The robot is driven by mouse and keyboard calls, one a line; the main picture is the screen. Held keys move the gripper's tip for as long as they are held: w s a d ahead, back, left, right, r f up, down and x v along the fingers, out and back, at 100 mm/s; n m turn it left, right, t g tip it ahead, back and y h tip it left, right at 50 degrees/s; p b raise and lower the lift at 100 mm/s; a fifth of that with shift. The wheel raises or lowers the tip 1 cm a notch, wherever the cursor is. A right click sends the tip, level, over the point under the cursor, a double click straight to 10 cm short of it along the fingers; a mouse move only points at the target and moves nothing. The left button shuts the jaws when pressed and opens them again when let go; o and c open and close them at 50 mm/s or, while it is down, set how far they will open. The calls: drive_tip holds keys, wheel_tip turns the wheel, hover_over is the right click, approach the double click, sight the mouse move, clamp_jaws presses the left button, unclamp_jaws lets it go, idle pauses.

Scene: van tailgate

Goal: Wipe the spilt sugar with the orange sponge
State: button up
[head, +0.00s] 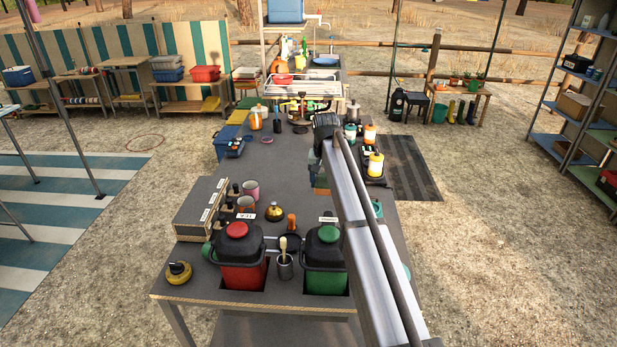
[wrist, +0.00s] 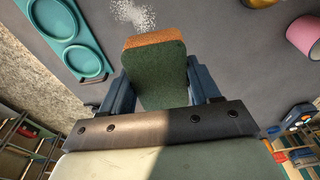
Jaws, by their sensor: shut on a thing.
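The orange sponge (wrist: 153,40) shows in the wrist view with its green face (wrist: 160,78) toward the camera and its orange side along the far edge. My gripper (wrist: 157,85) is shut on it, with one blue finger on each side. The spilt sugar (wrist: 131,12) is a white speckled patch on the grey counter, at the top edge of the wrist view, just beyond the sponge. I cannot tell whether the sponge touches the counter. In the head view my arm hides the sugar and most of my gripper.
A teal tray with round recesses (wrist: 63,20) lies left of the sugar. A pink cup (wrist: 304,36) stands to the right. In the head view, red (head: 241,270) and green (head: 325,273) lidded bins sit at the counter's near end. The counter's middle (head: 286,165) looks fairly clear.

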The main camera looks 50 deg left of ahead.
drive_tip(key=s+d+f+n, duration=0.25)
drive_tip(key=d+n, duration=0.25)
drive_tip(key=d, duration=0.3)
drive_tip(key=shift+s+a+f+n+g, duration=0.1)
drive_tip(key=shift+s+f+n+g, duration=0.05)
drive_tip(key=shift+f+n, duration=0.8)
drive_tip(key=shift+s+d+f+n+g, duration=0.15)
drive_tip(key=shift+f+n, duration=0.5)
drive_tip(key=shift+f, duration=0.65)
drive_tip(key=shift+s+a+f+n+g, duration=0.2)
drive_tip(key=shift+f+n, duration=0.6)
drive_tip(key=shift+f, duration=0.3)
drive_tip(key=shift+w+a+f, duration=0.25)
drive_tip(key=shift+w+a, duration=1.35)
drive_tip(key=shift+w+a+f, duration=0.1)
drive_tip(key=shift+w+a, duration=0.15)
drive_tip(key=shift+w+a+r, duration=0.2)
drive_tip(key=shift+w+a, duration=0.6)
drive_tip(key=shift+w+a+f, duration=0.2)
drive_tip(key=shift+w+a, duration=0.05)
drive_tip(key=shift+s+d, duration=3.05)
drive_tip(key=shift+d, duration=0.05)
drive_tip(key=r, duration=0.3)
drive_tip(key=shift+w+a+r, duration=0.1)
drive_tip(key=shift+w+a, duration=0.05)
drive_tip(key=shift+a, duration=0.05)
wheel_tip(320, 180, up, 5)
